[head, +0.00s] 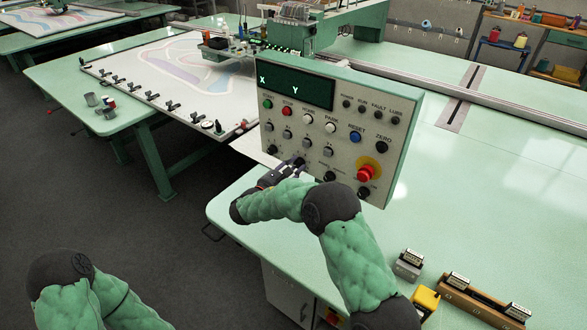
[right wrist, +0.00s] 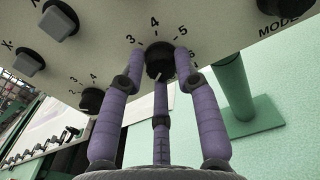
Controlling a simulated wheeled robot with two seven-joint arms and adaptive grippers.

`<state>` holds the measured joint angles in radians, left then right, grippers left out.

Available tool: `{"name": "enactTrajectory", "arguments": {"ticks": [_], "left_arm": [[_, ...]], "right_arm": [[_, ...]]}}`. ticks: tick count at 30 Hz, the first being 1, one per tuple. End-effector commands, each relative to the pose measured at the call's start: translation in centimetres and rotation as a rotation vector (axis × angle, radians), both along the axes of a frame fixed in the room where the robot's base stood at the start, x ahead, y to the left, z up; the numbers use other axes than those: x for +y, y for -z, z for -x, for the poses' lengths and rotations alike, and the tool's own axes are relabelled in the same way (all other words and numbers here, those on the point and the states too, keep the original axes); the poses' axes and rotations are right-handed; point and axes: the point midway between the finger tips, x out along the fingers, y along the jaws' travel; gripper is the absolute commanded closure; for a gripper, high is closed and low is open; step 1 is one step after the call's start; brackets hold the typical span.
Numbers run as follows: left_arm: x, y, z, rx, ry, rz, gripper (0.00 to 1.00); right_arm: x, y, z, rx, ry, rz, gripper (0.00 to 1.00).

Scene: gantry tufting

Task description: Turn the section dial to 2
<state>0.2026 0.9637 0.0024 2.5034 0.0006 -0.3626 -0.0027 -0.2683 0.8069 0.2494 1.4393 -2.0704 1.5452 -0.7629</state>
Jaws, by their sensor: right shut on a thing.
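The control panel (head: 340,125) is a beige box with a dark display, buttons, toggles and knobs. My right gripper (head: 296,166) is at a knob in its lower rows, and the fingers largely hide that knob in the head view. In the right wrist view my three purple fingers (right wrist: 160,66) are closed around a black dial (right wrist: 159,60), with 3, 4 and 5 printed around it. Which number its pointer marks I cannot tell. My left gripper is out of view; only part of my left arm shows at lower left.
A smaller black knob (right wrist: 91,100) sits left of the held dial, and grey toggles (right wrist: 58,22) are above it. A red emergency button (head: 367,173) on a yellow ring is at the panel's right.

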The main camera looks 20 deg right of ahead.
Motion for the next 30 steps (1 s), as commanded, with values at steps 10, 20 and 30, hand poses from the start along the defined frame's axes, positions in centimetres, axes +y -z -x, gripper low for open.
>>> {"name": "enactTrajectory", "arguments": {"ticks": [10, 20, 30], "left_arm": [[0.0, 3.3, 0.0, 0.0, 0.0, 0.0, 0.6], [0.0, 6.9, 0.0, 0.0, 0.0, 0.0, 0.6], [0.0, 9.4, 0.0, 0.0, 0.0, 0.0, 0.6]], "right_arm": [[-0.3, -0.2, 0.0, -0.197, 0.005, -0.144, 1.0], [-0.3, -0.2, 0.1, -0.43, 0.005, -0.322, 1.0], [-0.4, -0.3, 0.2, -0.6, 0.006, -0.455, 1.0]]}}
